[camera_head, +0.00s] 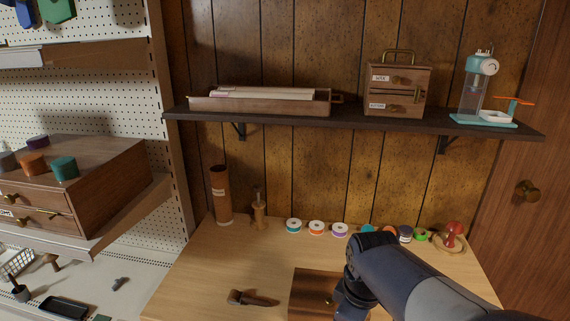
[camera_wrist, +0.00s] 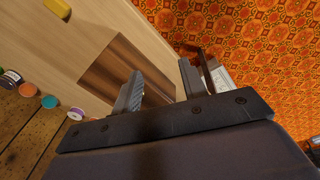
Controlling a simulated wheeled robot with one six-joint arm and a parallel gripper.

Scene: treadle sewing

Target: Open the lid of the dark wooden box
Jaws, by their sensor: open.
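The dark wooden box (camera_head: 310,288) is at the front of the light wooden table in the head view, partly hidden behind my arm. A small brass-coloured knob shows on its top. In the wrist view the box (camera_wrist: 106,72) shows as a brown striped panel on the pale tabletop, past the left finger, and its lid looks closed. My gripper (camera_wrist: 162,88) is open, with its two fingers well apart and nothing seen between them but the box top and table edge. In the head view my arm hides the fingertips, and I cannot tell whether they touch the box.
Several thread spools (camera_head: 316,228) line the table's back edge, with a red-topped object (camera_head: 453,236) at the right. A brown tool (camera_head: 252,298) lies left of the box. A dark shelf (camera_head: 350,120) hangs above. The tabletop's middle (camera_head: 250,262) is clear.

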